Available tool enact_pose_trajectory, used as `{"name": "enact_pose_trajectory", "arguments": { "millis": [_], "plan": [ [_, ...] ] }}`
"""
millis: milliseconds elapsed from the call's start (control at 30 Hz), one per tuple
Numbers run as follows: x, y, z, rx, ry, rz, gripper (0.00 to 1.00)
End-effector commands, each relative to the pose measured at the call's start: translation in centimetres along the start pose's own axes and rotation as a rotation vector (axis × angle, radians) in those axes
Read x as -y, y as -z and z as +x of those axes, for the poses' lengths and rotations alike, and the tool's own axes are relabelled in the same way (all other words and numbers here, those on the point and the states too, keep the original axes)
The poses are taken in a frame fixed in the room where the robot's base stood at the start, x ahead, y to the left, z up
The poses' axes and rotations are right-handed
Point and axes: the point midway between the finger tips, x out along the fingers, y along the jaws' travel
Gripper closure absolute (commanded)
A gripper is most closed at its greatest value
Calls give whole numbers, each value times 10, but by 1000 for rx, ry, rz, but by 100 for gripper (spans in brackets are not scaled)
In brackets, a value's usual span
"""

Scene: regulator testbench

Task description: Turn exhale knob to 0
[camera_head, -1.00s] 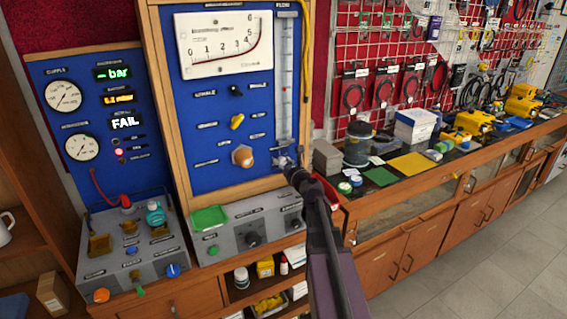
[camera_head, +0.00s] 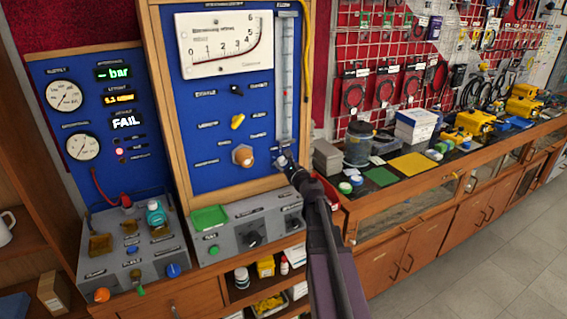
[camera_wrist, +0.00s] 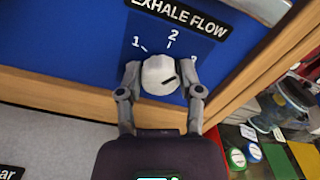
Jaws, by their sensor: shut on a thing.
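The exhale knob (camera_wrist: 158,70) is white and round and sits on the blue panel under the "EXHALE FLOW" label (camera_wrist: 180,15). Marks 1 and 2 show above it, with another partly visible mark to the right; no 0 is readable. A short dark line on the knob points right and slightly up. My gripper (camera_wrist: 162,78) is shut on the knob, one finger on each side. In the head view my gripper (camera_head: 285,162) is at the panel's lower right, below the clear flow tube (camera_head: 285,85), and largely hides the knob.
The wooden panel frame (camera_wrist: 265,75) runs close to the right of my gripper. An orange-brown knob (camera_head: 243,156) is to its left. A grey control box (camera_head: 248,225) stands below. The display (camera_head: 126,122) reads FAIL. Bench items (camera_head: 327,157) lie to the right.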

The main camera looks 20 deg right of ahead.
Motion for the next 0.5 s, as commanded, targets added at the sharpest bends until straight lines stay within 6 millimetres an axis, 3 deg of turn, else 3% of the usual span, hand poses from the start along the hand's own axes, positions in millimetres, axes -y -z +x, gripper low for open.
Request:
{"name": "enact_pose_trajectory", "arguments": {
  "millis": [500],
  "plan": [
    [0, 0, 0, -1, 1, -489, 100]
  ]
}}
